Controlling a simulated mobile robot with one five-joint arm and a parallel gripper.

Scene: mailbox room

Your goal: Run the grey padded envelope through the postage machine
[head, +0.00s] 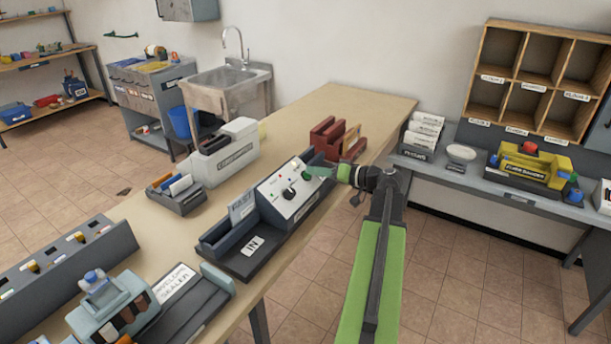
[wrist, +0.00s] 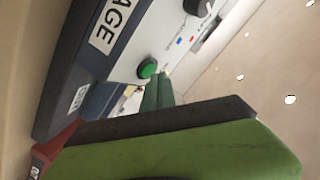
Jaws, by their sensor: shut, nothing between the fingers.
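The postage machine (head: 290,192) stands on the table, a grey-white control box with a dark feed bed marked IN at its near end. It has a dark knob, small coloured lights and a green button (wrist: 147,68). My gripper (head: 318,172) is shut and empty at the machine's far end, its green fingertips close beside the green button. The wrist view shows the fingertips (wrist: 158,92) just below the button; I cannot tell whether they touch it. A pale lettered piece (head: 242,207) stands upright at the feed bed. I cannot make out the grey padded envelope in either view.
A red holder (head: 336,138) stands just beyond the machine. A white boxy machine (head: 224,152) and a small file tray (head: 176,192) are to the left. An envelope sealer (head: 150,300) is in front. A yellow machine (head: 530,165) sits on the right-hand bench. Floor is open between the tables.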

